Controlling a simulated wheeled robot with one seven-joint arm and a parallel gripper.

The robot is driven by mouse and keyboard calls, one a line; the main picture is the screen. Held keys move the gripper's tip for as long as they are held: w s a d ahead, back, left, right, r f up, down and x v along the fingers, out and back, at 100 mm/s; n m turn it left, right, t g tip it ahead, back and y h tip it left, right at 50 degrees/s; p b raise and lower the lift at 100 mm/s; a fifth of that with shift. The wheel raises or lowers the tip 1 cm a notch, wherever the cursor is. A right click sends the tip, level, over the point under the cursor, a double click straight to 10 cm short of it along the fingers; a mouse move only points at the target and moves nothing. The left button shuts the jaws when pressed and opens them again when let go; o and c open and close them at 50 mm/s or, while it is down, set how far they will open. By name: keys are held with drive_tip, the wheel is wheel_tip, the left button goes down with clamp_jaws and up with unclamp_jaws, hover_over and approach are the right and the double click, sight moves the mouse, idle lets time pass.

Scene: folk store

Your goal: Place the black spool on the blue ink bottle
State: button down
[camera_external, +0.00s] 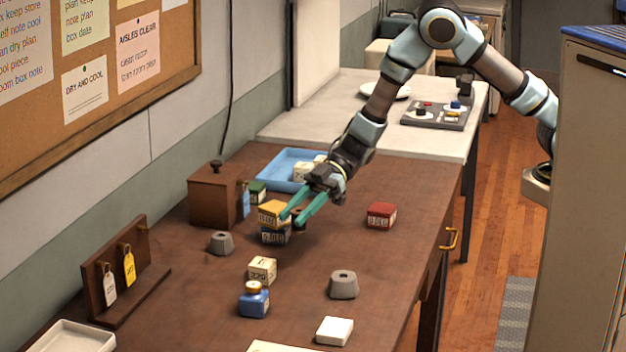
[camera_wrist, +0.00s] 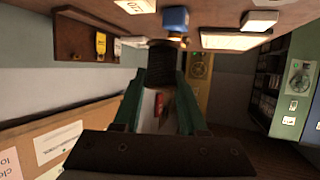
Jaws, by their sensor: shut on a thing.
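The black spool (camera_wrist: 165,65) is held between the green fingertips of my gripper (camera_wrist: 165,82) in the wrist view. In the external view my gripper (camera_external: 292,221) is over the middle of the brown table, beside a stack of a yellow block and a dark block; the spool is mostly hidden by the fingers there. The blue ink bottle (camera_external: 254,302) stands upright on the table, nearer the camera than the gripper, with a tan and brown cap on top. It also shows in the wrist view (camera_wrist: 175,19). The spool is apart from the bottle.
The yellow block (camera_external: 272,211) rests on the dark block (camera_external: 275,236). A cream block (camera_external: 262,269) stands just behind the bottle. Grey weights (camera_external: 343,285) (camera_external: 221,243), a red block (camera_external: 381,215), a white block (camera_external: 334,331) and a tag rack (camera_external: 101,281) are around. The right-centre table is fairly clear.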

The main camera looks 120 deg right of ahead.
drive_tip(key=w+a+r+n+g+y+b, duration=0.1)
drive_tip(key=w+a, duration=0.2)
drive_tip(key=w, duration=0.2)
drive_tip(key=w+a+r+n+y+b, duration=0.1)
drive_tip(key=w+a+r+b, duration=0.15)
drive_tip(key=w, duration=0.25)
wheel_tip(320, 180, up, 2)
drive_tip(key=n, duration=0.1)
hover_over(252, 285)
drive_tip(key=shift+g+y, duration=0.4)
wheel_tip(252, 285, down, 9)
drive_tip(key=shift+f+p, duration=0.15)
drive_tip(key=shift+p, duration=0.95)
drive_tip(key=shift+f, duration=0.15)
drive_tip(key=shift+c, duration=2.3)
unclamp_jaws()
